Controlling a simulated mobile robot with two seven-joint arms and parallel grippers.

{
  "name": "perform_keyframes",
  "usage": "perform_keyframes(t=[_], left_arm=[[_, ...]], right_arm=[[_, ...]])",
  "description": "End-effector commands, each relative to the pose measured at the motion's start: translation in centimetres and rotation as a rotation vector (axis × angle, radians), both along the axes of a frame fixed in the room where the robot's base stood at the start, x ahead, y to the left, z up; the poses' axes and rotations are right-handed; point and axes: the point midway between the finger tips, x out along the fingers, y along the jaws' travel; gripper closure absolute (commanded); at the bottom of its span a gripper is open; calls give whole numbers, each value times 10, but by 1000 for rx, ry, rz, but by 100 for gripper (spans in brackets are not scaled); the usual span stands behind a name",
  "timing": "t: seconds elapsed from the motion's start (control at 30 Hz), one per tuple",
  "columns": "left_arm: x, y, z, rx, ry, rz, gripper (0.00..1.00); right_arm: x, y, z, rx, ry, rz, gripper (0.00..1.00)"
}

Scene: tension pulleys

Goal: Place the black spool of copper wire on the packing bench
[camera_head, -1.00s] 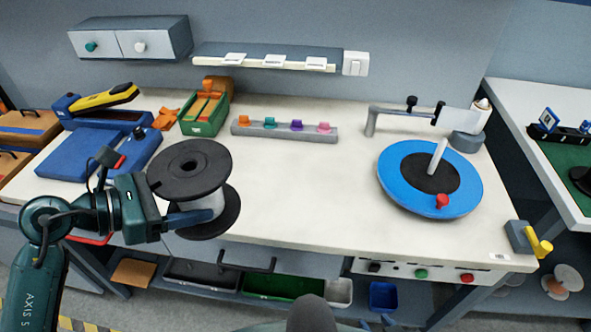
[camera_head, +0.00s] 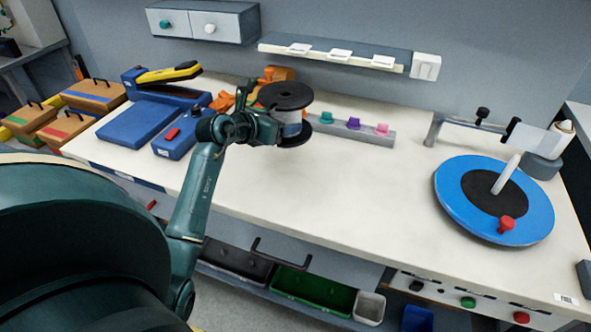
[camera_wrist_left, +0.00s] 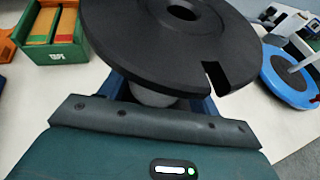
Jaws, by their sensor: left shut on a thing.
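The black spool (camera_head: 286,97) is upright in my left gripper (camera_head: 278,125), over the back middle part of the white bench (camera_head: 330,185). Its copper wire is not clearly seen; the core between the flanges looks pale grey. In the left wrist view the black top flange (camera_wrist_left: 165,40), with a slot and a centre hole, fills the upper middle. My left gripper is shut on the core below it. Whether the lower flange touches the bench I cannot tell. My right gripper is not in view.
A blue turntable (camera_head: 450,205) with a white post stands at the right. Blue devices (camera_head: 150,120) lie at the left. A green box (camera_wrist_left: 52,45) stands behind. The bench's middle front is clear.

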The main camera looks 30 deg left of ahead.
Motion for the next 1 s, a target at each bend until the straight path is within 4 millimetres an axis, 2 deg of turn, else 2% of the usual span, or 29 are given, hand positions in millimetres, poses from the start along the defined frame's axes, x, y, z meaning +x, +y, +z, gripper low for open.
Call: perform_keyframes(t=[0.13, 0.4, 0.57, 0.73, 0.83, 1.0], left_arm=[[5, 11, -13, -5, -5, 43, 83], [5, 11, -57, -3, -5, 46, 83], [5, 11, -69, -4, -6, 44, 83], [5, 11, -92, -5, -6, 44, 83], [5, 11, -100, -3, -6, 44, 83], [5, 11, -101, -1, -8, 43, 83]], right_arm=[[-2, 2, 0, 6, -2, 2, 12], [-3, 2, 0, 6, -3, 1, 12], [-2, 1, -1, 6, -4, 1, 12], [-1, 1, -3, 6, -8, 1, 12], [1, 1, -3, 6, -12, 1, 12], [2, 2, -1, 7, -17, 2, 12]])
